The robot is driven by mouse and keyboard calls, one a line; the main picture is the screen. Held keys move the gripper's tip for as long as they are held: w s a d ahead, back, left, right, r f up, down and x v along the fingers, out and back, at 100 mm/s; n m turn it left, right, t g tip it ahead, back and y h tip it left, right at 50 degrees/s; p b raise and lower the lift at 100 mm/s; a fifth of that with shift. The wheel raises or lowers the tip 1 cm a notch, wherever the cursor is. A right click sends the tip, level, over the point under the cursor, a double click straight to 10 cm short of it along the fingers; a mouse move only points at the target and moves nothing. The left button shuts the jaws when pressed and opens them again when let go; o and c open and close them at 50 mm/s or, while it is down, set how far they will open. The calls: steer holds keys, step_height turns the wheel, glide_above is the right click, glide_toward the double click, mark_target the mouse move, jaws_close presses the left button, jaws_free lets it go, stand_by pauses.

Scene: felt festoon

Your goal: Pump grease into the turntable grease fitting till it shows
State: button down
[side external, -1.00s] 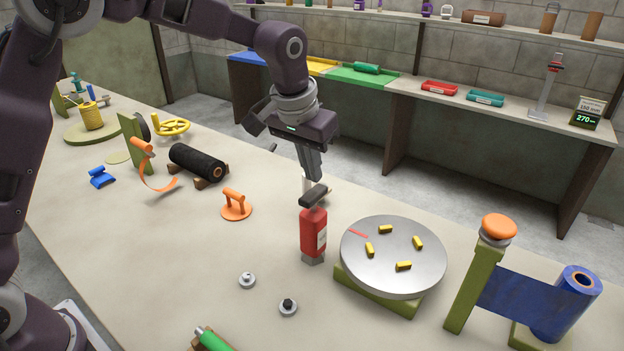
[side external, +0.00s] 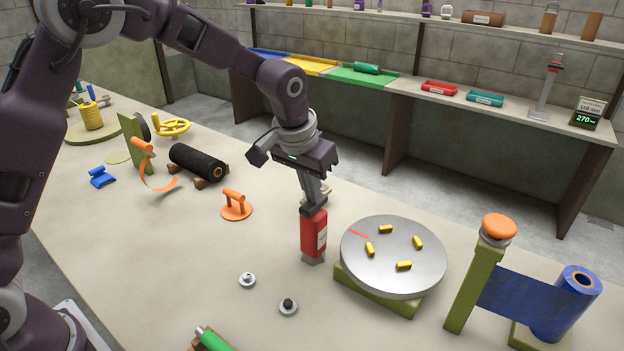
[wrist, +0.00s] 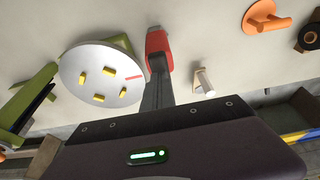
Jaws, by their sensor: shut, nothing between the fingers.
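The red canister (side external: 313,233) stands upright on the bench, left of the turntable's round grey disc (side external: 350,262). The disc carries several yellow blocks and a red mark, on a green base. My gripper (side external: 313,203) is shut, with nothing between its fingers, and its tips are at the canister's top. The canister's black head is mostly hidden behind the fingers; I cannot tell how far it is pressed. In the wrist view the red canister (wrist: 157,42) lies just beyond the fingers and the disc (wrist: 95,50) is to the left. No grease shows, and I cannot make out the fitting.
Two small grey knobs (side external: 247,280) sit on the bench in front. An orange handle (side external: 235,205) and a black roller (side external: 198,163) are to the left. A post with an orange knob (side external: 499,228) and a blue roll (side external: 565,305) stand right. A pale peg (wrist: 203,82) is near the canister.

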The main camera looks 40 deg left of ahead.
steer(key=shift+s+f, duration=0.1)
steer(key=shift+f, duration=0.05)
step_height(320, 180, up, 4)
steer(key=shift+r, duration=0.2)
steer(key=v, duration=1)
stand_by(1.4)
step_height(320, 180, up, 2)
steer(key=shift+r, duration=0.15)
